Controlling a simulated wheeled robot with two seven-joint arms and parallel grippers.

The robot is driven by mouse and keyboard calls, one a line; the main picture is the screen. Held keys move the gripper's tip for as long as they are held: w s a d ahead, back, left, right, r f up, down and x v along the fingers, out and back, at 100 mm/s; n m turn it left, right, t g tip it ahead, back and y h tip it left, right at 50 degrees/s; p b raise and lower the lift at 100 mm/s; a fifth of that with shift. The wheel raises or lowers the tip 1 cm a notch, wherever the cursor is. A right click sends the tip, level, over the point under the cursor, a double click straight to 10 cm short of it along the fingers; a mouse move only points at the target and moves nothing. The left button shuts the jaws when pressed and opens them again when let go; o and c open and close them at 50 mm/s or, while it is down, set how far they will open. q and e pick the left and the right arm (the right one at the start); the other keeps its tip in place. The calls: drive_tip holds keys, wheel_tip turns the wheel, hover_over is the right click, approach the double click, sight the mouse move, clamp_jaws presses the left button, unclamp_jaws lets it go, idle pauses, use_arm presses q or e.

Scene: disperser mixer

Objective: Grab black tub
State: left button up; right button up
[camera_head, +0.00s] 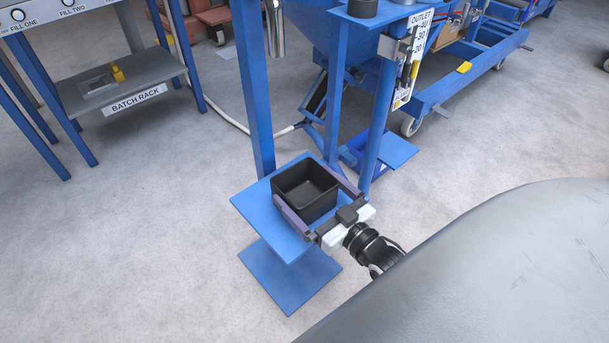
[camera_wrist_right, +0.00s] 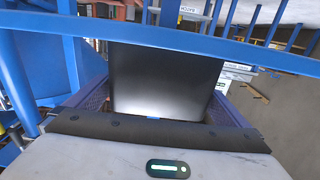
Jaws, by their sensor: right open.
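The black tub (camera_head: 306,190) is an open-topped square box standing upright on a small blue platform (camera_head: 255,210). It looks empty. My right gripper (camera_head: 318,195) is open, with one finger along each of two opposite sides of the tub. In the head view the fingers lie close to the walls; I cannot tell whether they touch. In the right wrist view the tub's dark wall (camera_wrist_right: 165,85) fills the space between the fingers. My left gripper is not in view.
Blue posts (camera_head: 255,90) rise behind the platform, with a blue hopper frame and outlet scale (camera_head: 413,60) beyond. A batch rack shelf (camera_head: 120,80) stands at the left. A large grey rounded surface (camera_head: 500,270) fills the lower right. Floor at the left is clear.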

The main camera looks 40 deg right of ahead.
sight(291, 173)
drive_tip(key=w+b, duration=0.1)
drive_tip(key=w, duration=0.3)
drive_tip(key=shift+w+a+f, duration=0.1)
drive_tip(key=shift+w, duration=0.4)
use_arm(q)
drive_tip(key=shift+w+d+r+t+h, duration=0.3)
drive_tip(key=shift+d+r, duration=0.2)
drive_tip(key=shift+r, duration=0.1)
use_arm(e)
drive_tip(key=c, duration=0.9)
